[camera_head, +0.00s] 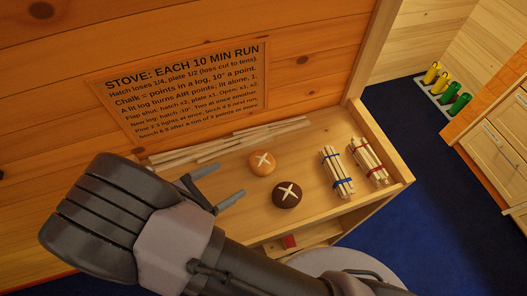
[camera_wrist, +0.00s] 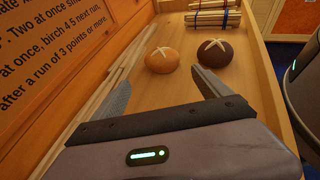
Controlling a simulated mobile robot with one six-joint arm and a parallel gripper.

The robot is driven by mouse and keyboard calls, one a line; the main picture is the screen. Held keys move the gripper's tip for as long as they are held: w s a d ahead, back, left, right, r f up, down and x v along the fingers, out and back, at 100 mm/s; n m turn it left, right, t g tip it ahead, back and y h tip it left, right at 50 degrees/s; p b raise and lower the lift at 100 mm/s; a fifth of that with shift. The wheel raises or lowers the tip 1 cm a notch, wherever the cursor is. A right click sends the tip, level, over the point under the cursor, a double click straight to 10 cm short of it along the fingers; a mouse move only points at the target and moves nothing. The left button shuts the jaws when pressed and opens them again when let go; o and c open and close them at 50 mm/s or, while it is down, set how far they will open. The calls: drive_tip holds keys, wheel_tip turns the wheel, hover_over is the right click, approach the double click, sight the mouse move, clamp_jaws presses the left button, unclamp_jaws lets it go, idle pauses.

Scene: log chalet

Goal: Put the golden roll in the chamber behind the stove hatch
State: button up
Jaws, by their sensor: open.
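The golden roll (camera_head: 262,163), light brown with a pale cross on top, sits on the wooden shelf (camera_head: 313,141). It also shows in the wrist view (camera_wrist: 162,61), just beyond the fingertips and roughly between them. My gripper (camera_head: 230,180) is open and empty, left of the roll and apart from it. It also shows in the wrist view (camera_wrist: 161,79), its fingers spread towards the rolls. I can make out no stove hatch or chamber in either view.
A dark roll (camera_head: 287,195) with a white cross sits close beside the golden roll. Bundled sticks with blue (camera_head: 337,172) and red (camera_head: 369,160) ties lie to the right. Loose sticks (camera_head: 225,146) lie along the wall, below a text sign (camera_head: 186,90). Raised edges bound the shelf.

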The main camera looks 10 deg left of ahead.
sight(254, 167)
drive_tip(key=b+x, duration=0.1)
drive_tip(key=x, duration=1.2)
drive_tip(key=shift+s+d, duration=0.15)
drive_tip(key=c, duration=1.2)
drive_tip(key=shift+r, duration=0.1)
drive_tip(key=shift+c, duration=0.2)
